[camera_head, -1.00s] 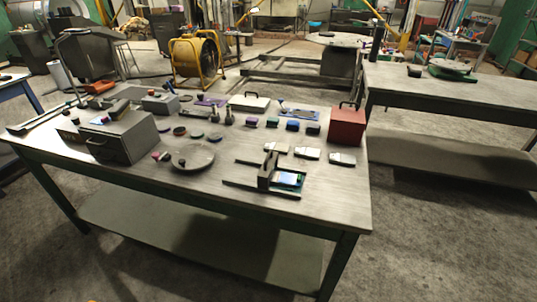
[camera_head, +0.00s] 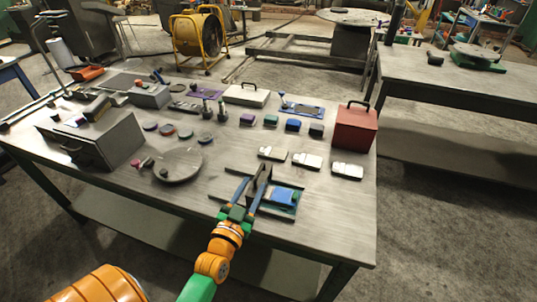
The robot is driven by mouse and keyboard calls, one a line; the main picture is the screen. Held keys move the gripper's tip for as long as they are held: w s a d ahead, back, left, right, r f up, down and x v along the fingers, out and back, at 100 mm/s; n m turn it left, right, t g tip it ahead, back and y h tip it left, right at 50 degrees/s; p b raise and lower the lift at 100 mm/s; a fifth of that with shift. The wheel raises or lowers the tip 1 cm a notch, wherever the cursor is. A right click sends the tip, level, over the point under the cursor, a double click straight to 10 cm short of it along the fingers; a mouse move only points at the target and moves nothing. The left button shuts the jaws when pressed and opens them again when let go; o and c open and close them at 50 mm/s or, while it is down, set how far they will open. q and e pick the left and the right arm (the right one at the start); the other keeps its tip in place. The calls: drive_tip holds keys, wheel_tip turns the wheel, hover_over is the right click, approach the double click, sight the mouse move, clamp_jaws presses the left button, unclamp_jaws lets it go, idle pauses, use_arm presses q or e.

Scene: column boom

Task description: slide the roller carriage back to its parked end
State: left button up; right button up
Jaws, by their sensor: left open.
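The roller carriage (camera_head: 259,178) is a dark upright block on a flat railed fixture near the front right of the workbench. A blue plate (camera_head: 286,196) lies on the fixture just right of the carriage. My left gripper (camera_head: 254,183) reaches in from the front with two long blue fingers. It is open, and its fingertips are at the carriage, partly hiding it. I cannot tell whether they touch it. My right gripper is not in view.
A round grey plate (camera_head: 178,166) lies left of the fixture. Several pale blocks, one of them here (camera_head: 307,161), lie behind and right of it. A red box (camera_head: 356,129) stands at the right edge. A grey drawer box (camera_head: 110,147) stands left. The front right bench corner is clear.

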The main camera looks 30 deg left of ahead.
sight(257, 176)
use_arm(q)
drive_tip(key=shift+w+a+r, duration=0.1)
drive_tip(key=shift+w+r, duration=0.2)
drive_tip(key=shift+w, duration=0.1)
drive_tip(key=x, duration=0.6)
drive_tip(key=shift+s, duration=0.2)
drive_tip(key=shift+c, duration=1.3)
drive_tip(key=shift+r, duration=0.1)
clamp_jaws()
